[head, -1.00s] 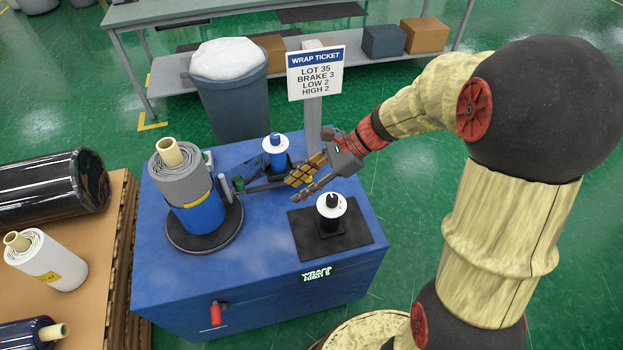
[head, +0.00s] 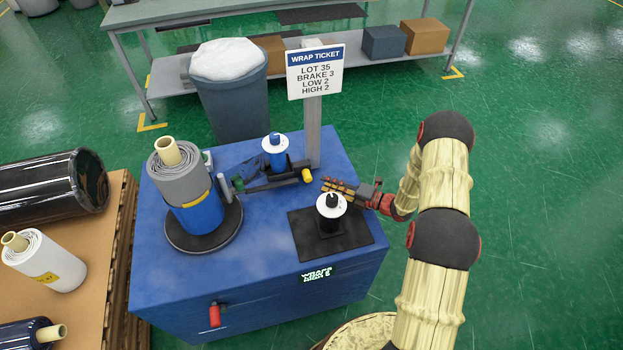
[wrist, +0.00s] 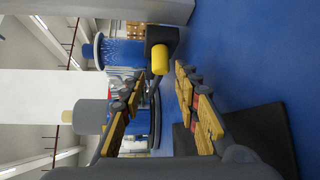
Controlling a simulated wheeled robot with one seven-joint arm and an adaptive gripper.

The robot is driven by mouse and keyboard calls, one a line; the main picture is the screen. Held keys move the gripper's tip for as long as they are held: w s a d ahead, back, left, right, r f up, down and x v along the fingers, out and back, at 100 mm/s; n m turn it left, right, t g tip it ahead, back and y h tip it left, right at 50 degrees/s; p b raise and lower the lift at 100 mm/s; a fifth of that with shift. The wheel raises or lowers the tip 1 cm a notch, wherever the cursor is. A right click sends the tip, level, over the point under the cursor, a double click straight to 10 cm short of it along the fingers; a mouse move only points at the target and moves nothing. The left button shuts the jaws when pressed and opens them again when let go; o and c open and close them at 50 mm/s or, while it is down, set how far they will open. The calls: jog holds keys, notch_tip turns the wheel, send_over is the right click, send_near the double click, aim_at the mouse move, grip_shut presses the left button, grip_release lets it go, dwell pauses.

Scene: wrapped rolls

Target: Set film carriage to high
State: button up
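I take the film carriage to be the dark bar (head: 272,184) with a yellow knob (head: 307,175) at its right end, on the blue machine top (head: 265,235). The yellow knob also shows in the wrist view (wrist: 160,59), on a dark block. My gripper (head: 328,184) is just right of the knob and apart from it. Its fingers point left toward it. In the wrist view its fingers (wrist: 160,95) are spread with nothing between them. A ticket (head: 315,72) reads lot 35, brake 3, low 2, high 2. I cannot tell the carriage's present setting.
A white-topped dial (head: 331,206) stands on a black plate close below my fingers. A blue-knobbed dial (head: 275,142) and the ticket post (head: 313,130) stand behind the bar. A grey-wrapped roll (head: 183,180) stands at left.

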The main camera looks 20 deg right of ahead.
jog(key=b+x, duration=0.1)
jog(key=x, duration=0.6)
jog(key=shift+w+a+f+b, duration=0.1)
jog(key=shift+w+a+b, duration=0.05)
jog(key=shift+w+b, duration=0.2)
jog(key=c, duration=0.3)
jog(key=c, duration=0.4)
jog(key=shift+s, duration=0.1)
grip_shut()
